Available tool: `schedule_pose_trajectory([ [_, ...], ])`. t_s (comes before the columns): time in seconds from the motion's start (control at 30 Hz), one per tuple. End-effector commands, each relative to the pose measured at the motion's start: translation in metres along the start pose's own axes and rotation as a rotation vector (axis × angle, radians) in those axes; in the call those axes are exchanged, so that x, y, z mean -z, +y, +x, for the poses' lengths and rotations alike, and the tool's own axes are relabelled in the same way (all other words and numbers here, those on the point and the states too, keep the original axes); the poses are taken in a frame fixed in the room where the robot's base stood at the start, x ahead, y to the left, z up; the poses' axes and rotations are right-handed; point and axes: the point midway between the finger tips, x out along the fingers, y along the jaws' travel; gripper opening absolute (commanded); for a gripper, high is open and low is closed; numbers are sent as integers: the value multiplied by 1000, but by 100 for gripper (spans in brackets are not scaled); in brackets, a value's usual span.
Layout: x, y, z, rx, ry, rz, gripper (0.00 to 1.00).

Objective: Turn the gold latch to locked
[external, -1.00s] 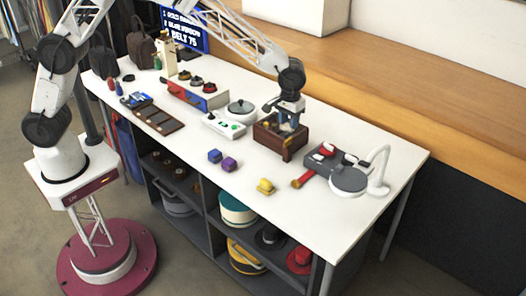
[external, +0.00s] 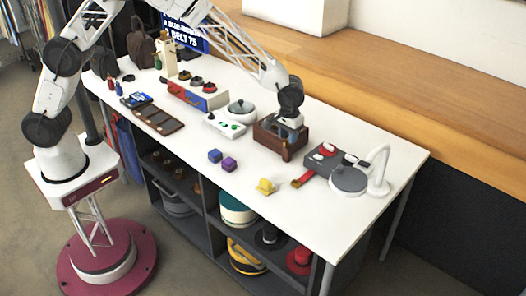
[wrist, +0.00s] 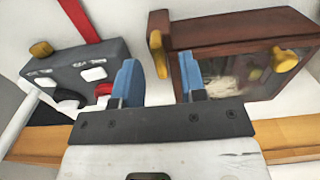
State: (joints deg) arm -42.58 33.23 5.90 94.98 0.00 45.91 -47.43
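A brown wooden box (external: 268,137) stands on the white table in the external view. In the external view my gripper (external: 289,133) is low at the box, fingers largely hidden.
A grey control box (external: 325,158) with buttons and a red strip stands to the right, beside a white lamp (external: 380,172). The table's front middle is mostly clear.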

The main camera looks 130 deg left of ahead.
Motion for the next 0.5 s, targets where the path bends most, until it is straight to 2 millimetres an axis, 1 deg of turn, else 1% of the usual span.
schedule_pose_trajectory([
  [0.1,0,0,9,0,0,0,38],
  [0.2,0,0,13,0,0,0,38],
  [0.5,0,0,14,0,0,0,38],
])
